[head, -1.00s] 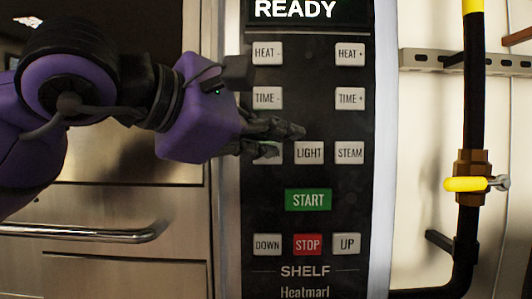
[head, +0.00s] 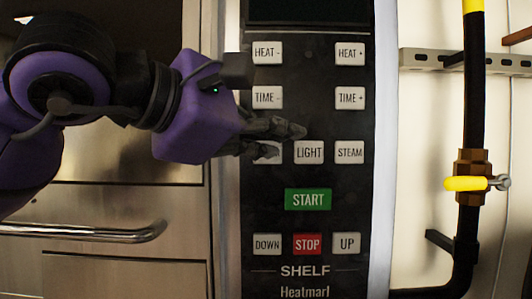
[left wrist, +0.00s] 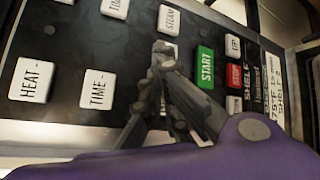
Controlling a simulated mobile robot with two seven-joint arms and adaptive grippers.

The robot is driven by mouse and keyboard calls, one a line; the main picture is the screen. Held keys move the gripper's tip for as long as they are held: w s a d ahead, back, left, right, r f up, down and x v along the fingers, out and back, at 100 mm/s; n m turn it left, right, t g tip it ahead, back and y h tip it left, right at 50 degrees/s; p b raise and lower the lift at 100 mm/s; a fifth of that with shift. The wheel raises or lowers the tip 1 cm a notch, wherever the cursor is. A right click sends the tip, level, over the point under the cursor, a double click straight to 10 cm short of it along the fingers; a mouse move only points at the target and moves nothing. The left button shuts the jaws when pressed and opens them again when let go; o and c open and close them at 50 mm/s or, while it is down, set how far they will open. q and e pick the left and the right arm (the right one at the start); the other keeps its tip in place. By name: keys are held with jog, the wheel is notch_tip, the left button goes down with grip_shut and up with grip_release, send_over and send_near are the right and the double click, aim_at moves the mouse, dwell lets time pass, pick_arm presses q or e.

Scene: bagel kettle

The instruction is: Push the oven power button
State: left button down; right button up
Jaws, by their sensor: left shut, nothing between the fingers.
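The oven control panel (head: 322,180) faces me with white buttons and a dark display (head: 308,11) at its top. The power button (head: 268,151) is the button left of LIGHT; my fingers cover much of it and hide its label. My left gripper (head: 288,138) is shut and empty, with its fingers at the power button and reaching toward LIGHT (head: 309,153). I cannot tell whether they touch the button. In the left wrist view the shut fingers (left wrist: 162,65) lie over the panel beside the TIME - button (left wrist: 97,89). My right gripper is out of view.
A green START button (head: 308,200) and a red STOP button (head: 307,244) are lower on the panel. The steel oven front with a handle (head: 80,234) is at the left. A dark pipe with a yellow valve lever (head: 465,184) stands at the right.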

pick_arm(q)
jog(key=shift+s, duration=0.1)
jog(key=s, duration=0.6)
dwell(0.4)
jog(key=shift+w, duration=0.1)
